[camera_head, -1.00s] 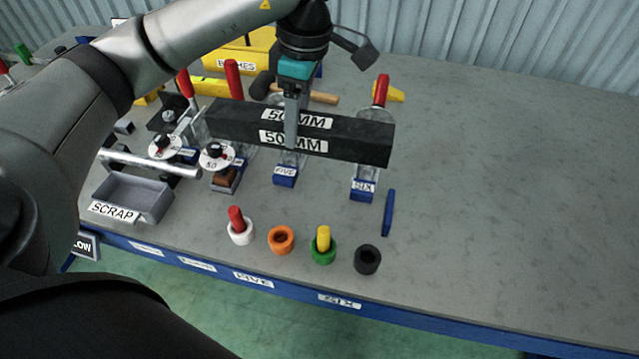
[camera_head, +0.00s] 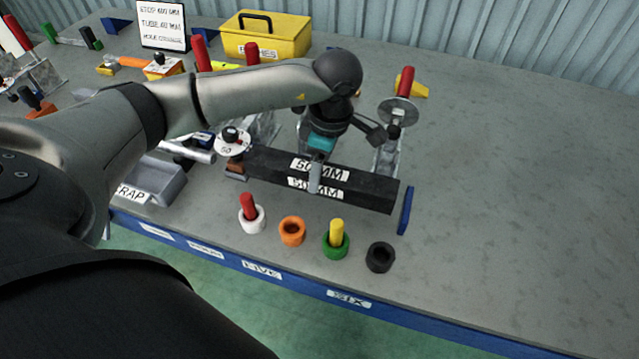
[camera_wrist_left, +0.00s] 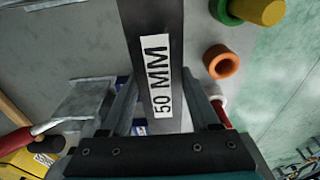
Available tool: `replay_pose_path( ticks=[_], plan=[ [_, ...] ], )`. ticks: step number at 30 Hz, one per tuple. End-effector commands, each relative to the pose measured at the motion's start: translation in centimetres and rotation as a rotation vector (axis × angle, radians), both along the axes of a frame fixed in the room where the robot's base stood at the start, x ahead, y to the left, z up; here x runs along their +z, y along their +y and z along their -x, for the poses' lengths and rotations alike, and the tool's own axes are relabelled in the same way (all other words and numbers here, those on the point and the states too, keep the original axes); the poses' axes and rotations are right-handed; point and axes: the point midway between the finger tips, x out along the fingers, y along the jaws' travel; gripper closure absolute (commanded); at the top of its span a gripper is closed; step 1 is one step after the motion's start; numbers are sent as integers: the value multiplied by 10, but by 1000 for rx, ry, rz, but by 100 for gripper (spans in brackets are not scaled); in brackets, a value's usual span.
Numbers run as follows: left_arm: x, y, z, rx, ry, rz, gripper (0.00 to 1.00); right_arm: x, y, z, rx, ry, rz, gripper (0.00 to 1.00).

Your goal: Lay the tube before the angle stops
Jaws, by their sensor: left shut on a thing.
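The tube (camera_head: 362,188) is a long black square bar with "50 MM" labels; it also shows in the left wrist view (camera_wrist_left: 150,25). My left gripper (camera_head: 316,180) is shut on it near its middle, and its fingers also show in the left wrist view (camera_wrist_left: 163,105). The tube lies roughly level, in front of the metal angle stops. One stop (camera_head: 388,155) shows behind its right part; another (camera_head: 262,130) shows behind its left part. The tube hides the stops' lower fronts. I cannot tell whether it touches the bench. My right gripper is not in view.
A blue upright plate (camera_head: 405,210) stands close to the tube's right end. White, orange (camera_head: 292,232), green and black (camera_head: 380,257) cups line the front. A grey scrap tray (camera_head: 160,178) is at the left. The bench's right side is clear.

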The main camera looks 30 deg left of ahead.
Motion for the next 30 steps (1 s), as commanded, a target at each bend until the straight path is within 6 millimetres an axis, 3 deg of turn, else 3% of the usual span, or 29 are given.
replay_pose_path(
  ticks=[11,23,24,30],
  plan=[
    [-40,0,-1,1,-2,0,100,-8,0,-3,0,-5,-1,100],
    [-44,0,-1,1,-4,0,100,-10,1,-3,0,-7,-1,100],
    [-45,0,0,0,-1,-1,35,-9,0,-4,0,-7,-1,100],
    [-45,0,0,1,0,-1,12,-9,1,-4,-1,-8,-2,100]
  ],
)
